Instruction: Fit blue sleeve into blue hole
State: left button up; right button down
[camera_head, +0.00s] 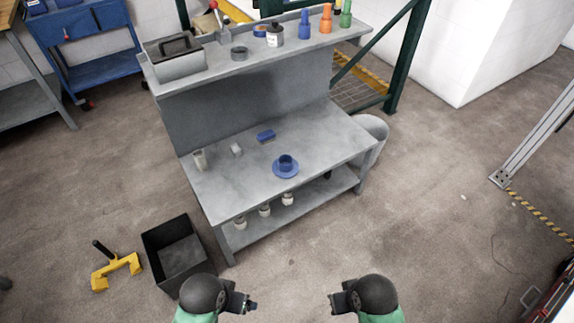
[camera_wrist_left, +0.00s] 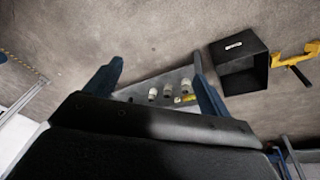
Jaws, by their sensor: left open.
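A blue round flanged piece (camera_head: 285,172) stands on the grey workbench (camera_head: 230,187), with a raised ring and a dark opening at its middle. A small blue piece (camera_head: 265,136) lies behind it on the same top. I cannot tell for sure which of the two is the sleeve. My left gripper (camera_head: 250,306) is in front of the bench, well away from both pieces. In the left wrist view its fingers (camera_wrist_left: 156,60) are spread with nothing between them. My right gripper (camera_head: 335,303) is also in front of the bench; its finger opening is too small to make out.
A pale cup (camera_head: 200,160) and a small white piece (camera_head: 236,149) stand on the bench's left. Several pale cups (camera_head: 265,211) sit on the lower shelf. A black bin (camera_head: 163,234) and a yellow tool (camera_head: 117,270) are on the floor at left. Coloured bottles (camera_head: 326,18) line the upper shelf.

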pick_arm(q)
jog(key=shift+a, duration=0.25)
pick_arm(e)
jog(key=shift+w+a, duration=0.1)
jog(key=shift+a, duration=0.3)
jog(key=shift+a, duration=0.1)
